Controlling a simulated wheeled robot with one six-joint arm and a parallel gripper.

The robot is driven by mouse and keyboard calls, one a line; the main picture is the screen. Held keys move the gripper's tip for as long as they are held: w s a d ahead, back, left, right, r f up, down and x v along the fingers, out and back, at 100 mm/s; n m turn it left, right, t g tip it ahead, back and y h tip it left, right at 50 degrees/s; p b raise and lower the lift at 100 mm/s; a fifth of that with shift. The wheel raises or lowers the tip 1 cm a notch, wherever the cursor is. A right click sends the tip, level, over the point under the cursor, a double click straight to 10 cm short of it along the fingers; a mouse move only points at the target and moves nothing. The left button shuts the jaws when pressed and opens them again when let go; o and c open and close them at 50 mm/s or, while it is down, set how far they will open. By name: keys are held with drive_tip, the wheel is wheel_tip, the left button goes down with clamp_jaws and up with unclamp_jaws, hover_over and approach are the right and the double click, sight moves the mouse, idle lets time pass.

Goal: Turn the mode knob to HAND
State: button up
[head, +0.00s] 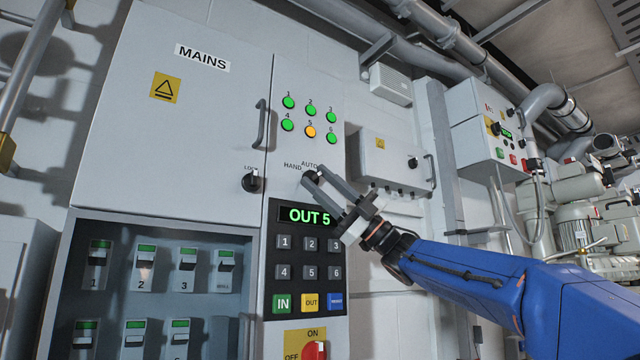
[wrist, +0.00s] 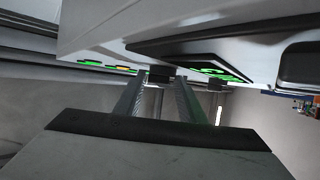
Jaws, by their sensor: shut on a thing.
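The mode knob (head: 309,177) is a small dark knob on the grey panel, below the labels HAND (head: 292,167) and AUTO (head: 309,163). My gripper (head: 314,175) reaches it from the lower right, and its two fingers are shut on the knob. The fingers cover much of it, so I cannot tell which label it points to. In the wrist view, the dark knob (wrist: 160,74) shows between the fingertips, against the light panel face.
Just below is a green display (head: 309,215) reading OUT 5, above a keypad (head: 308,258). Lamps (head: 310,118) sit above, green except one orange. A door handle (head: 260,124) and LOCK knob (head: 251,181) are to the left. A grey box (head: 388,163) stands close on the right.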

drive_tip(key=shift+w+d+r+n+g+h, duration=0.1)
drive_tip(key=shift+r+n+g+h, duration=0.15)
drive_tip(key=shift+n+h, duration=0.25)
drive_tip(key=shift+w+d+r+n+g+h, duration=0.1)
drive_tip(key=shift+n+g+h, duration=0.25)
drive_tip(key=shift+n+h, duration=0.15)
drive_tip(key=shift+o, duration=0.4)
drive_tip(key=shift+d+r+n+g+h, duration=0.15)
drive_tip(key=shift+n+g+h, duration=0.15)
drive_tip(key=shift+n+h, duration=0.4)
drive_tip(key=shift+r+n+g+h, duration=0.15)
drive_tip(key=shift+n+g+h, duration=0.15)
drive_tip(key=shift+n+h, duration=0.35)
drive_tip(key=shift+o, duration=0.4)
drive_tip(key=shift+r+n+h, duration=0.3)
drive_tip(key=shift+n+h, duration=0.15)
drive_tip(key=shift+h, duration=0.7)
drive_tip(key=shift+o, duration=0.3)
drive_tip(key=shift+r, duration=0.1)
drive_tip(key=shift+s+h, duration=0.15)
drive_tip(key=shift+h, duration=0.45)
drive_tip(key=shift+c, duration=1.1)
drive_tip(key=o, duration=0.8)
drive_tip(key=shift+c, duration=0.2)
drive_tip(key=shift+f, duration=0.25)
